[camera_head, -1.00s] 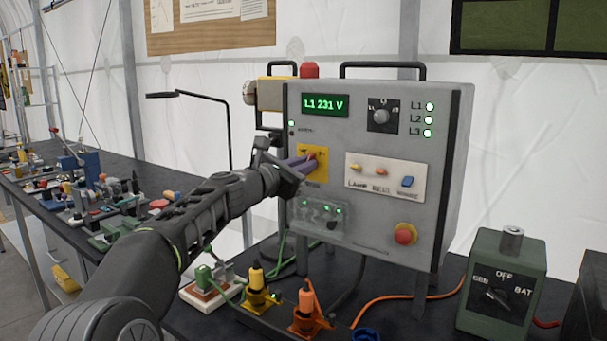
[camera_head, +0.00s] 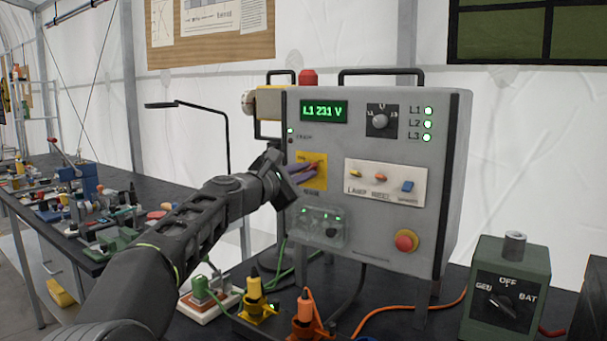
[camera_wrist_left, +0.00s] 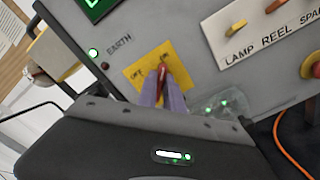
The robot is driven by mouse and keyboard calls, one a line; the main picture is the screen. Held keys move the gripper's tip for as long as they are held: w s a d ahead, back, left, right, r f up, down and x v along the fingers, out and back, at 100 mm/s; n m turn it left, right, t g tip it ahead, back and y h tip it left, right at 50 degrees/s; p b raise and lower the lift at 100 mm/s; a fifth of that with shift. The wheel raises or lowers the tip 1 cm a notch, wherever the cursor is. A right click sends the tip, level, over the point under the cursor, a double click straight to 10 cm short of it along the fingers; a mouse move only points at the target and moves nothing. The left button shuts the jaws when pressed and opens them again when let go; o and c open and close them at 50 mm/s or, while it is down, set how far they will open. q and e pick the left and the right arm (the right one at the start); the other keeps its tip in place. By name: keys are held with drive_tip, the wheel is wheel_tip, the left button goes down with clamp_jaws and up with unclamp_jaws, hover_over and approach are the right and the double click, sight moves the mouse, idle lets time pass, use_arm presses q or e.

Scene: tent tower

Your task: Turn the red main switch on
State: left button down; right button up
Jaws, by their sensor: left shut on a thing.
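The red main switch (camera_wrist_left: 162,75) is a small red handle on a yellow plate (camera_head: 319,184) at the left of the grey panel's front. My left gripper (camera_head: 313,168) reaches it from the left. In the left wrist view its two purple fingers (camera_wrist_left: 163,88) stand on either side of the red handle and are shut on it. The handle's visible end lies close to the ON label; OFF is to its left. The fingers hide the rest of the handle. My right gripper is not in view.
The grey panel (camera_head: 370,225) shows L1 231 V and lit green L1, L2, L3 lamps. A red button (camera_head: 406,241) is low on its front. Yellow and orange plugs (camera_head: 305,308) stand below. A green selector box (camera_head: 507,285) is at right; a cluttered bench is at left.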

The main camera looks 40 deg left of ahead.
use_arm(q)
drive_tip(key=c, duration=1.5)
unclamp_jaws()
drive_tip(key=shift+s+d+b, duration=0.1)
drive_tip(key=shift+s+b, duration=0.4)
drive_tip(key=shift+s, duration=3.4)
